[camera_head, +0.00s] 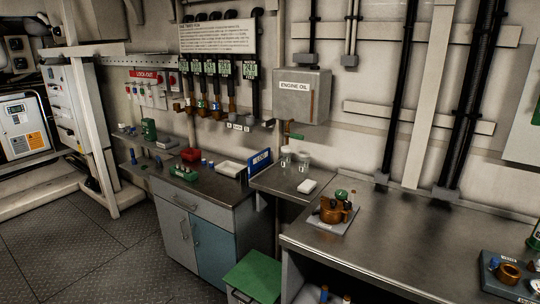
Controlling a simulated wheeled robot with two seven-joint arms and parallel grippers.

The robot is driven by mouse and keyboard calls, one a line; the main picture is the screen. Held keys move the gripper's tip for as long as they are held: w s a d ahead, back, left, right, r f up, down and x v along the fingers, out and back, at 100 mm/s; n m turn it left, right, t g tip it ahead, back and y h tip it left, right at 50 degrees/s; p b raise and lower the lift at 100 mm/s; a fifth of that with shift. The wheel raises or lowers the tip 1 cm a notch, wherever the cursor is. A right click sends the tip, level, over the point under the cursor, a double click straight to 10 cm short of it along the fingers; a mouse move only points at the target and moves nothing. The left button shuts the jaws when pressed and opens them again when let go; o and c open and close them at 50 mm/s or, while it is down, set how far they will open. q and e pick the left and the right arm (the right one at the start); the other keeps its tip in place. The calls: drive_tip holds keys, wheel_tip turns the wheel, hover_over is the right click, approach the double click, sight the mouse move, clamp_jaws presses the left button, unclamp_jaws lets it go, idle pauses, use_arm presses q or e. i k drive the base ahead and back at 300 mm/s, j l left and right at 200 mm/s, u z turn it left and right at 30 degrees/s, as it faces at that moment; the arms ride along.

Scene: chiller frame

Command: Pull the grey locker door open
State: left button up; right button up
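A low metal cabinet stands against the wall at centre left. It has a grey door (172,228) on its left side and a blue door (213,257) beside it on the right. Both doors look closed. A thin upright handle (195,234) shows near the line where the two doors meet. A grey drawer front (195,203) runs above the doors and looks shut. Neither of my grippers is in view, so nothing of mine shows near the doors.
The dark floor (75,245) in front of the cabinet is clear at the left. A green-topped box (252,274) stands right of the blue door. A steel workbench (390,255) fills the right.

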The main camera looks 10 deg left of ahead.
sight(174, 220)
drive_tip(key=i+j, duration=0.15)
drive_tip(key=j, duration=0.2)
drive_tip(key=i+j, duration=0.15)
drive_tip(key=j, duration=0.2)
drive_tip(key=i+j, duration=0.2)
drive_tip(key=j, duration=0.15)
drive_tip(key=i+j+z, duration=0.1)
drive_tip(key=j, duration=0.2)
drive_tip(key=i+j, duration=0.2)
drive_tip(key=j, duration=0.15)
drive_tip(key=i+j, duration=0.15)
drive_tip(key=j, duration=0.25)
